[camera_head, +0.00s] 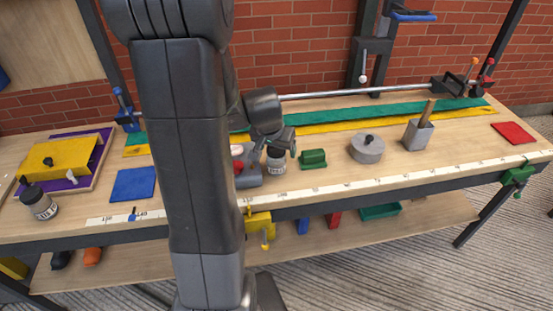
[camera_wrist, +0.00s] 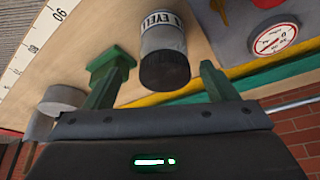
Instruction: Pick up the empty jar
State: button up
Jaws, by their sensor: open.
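A small grey jar with a white label band (camera_head: 277,161) stands upright on the bench just below my gripper (camera_head: 275,138). In the wrist view this jar (camera_wrist: 163,45) shows its dark round top towards me, and its label has partly readable black letters. My gripper (camera_wrist: 162,75) is open and empty, its two fingers spread to either side of the jar, which lies slightly beyond the tips. I cannot tell whether the jar is empty. A second labelled jar with a dark top (camera_head: 40,205) stands at the far left of the bench.
A green block (camera_head: 313,159) sits close right of the near jar, and a grey scale with a dial (camera_wrist: 272,40) on its other side. A grey round weight (camera_head: 367,149) and a grey holder (camera_head: 417,135) stand further right. A ruler strip (camera_head: 400,180) lines the front edge.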

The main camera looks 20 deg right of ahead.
jog(key=shift+w+x, duration=0.2)
jog(key=shift+x, duration=2.1)
jog(key=shift+a+r, duration=0.1)
jog(key=shift+a, duration=0.05)
jog(key=c, duration=1.1)
